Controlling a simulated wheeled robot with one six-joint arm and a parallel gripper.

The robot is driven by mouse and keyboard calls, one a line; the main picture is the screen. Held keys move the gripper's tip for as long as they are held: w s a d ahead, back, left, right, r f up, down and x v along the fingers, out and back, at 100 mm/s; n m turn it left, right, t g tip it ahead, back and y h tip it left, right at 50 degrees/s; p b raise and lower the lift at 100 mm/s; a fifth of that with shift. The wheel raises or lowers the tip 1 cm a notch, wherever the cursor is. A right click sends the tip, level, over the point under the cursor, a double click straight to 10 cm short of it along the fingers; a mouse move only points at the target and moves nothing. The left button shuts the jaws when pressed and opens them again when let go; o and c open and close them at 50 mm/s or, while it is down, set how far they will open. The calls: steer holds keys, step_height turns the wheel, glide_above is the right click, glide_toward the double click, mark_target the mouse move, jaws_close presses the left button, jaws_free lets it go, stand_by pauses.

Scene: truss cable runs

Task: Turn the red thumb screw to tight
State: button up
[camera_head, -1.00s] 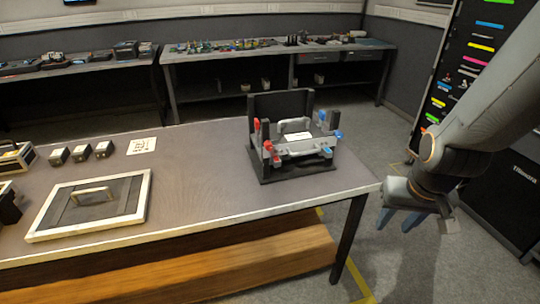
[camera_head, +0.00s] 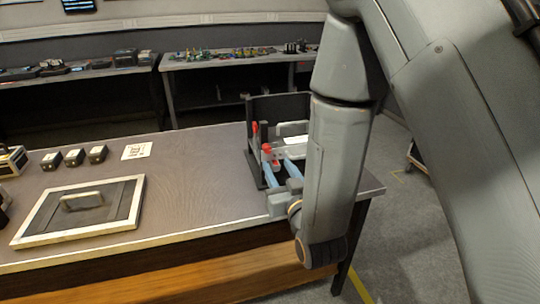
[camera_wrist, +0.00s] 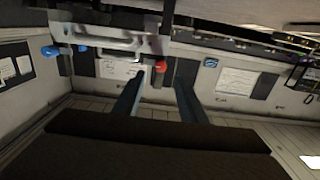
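A dark fixture (camera_head: 251,160) with a grey bracket stands on the bench's right end. Red parts show on its left side: a front red knob (camera_head: 267,148), a lower red piece (camera_head: 277,163) and a red knob farther back (camera_head: 254,127). Which one is the thumb screw, and how tight it is, I cannot tell. My gripper (camera_head: 276,166) is at the fixture's front, its two blue fingers apart and empty. In the wrist view, a red knob (camera_wrist: 161,67) appears between the open fingertips; contact is not clear. My arm hides the fixture's right side.
Blue knobs (camera_wrist: 48,51) show left of the red one in the wrist view. A framed panel with a handle (camera_head: 131,200) lies on the bench at left, near several small boxes (camera_head: 74,158) and a paper sheet (camera_head: 136,151). The bench between panel and fixture is clear.

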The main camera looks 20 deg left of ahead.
mark_target(268, 150)
steer(key=shift+p+x, duration=0.85)
steer(key=shift+x, duration=3)
steer(key=shift+a+r, duration=0.1)
steer(key=shift+r, duration=0.05)
jaws_close()
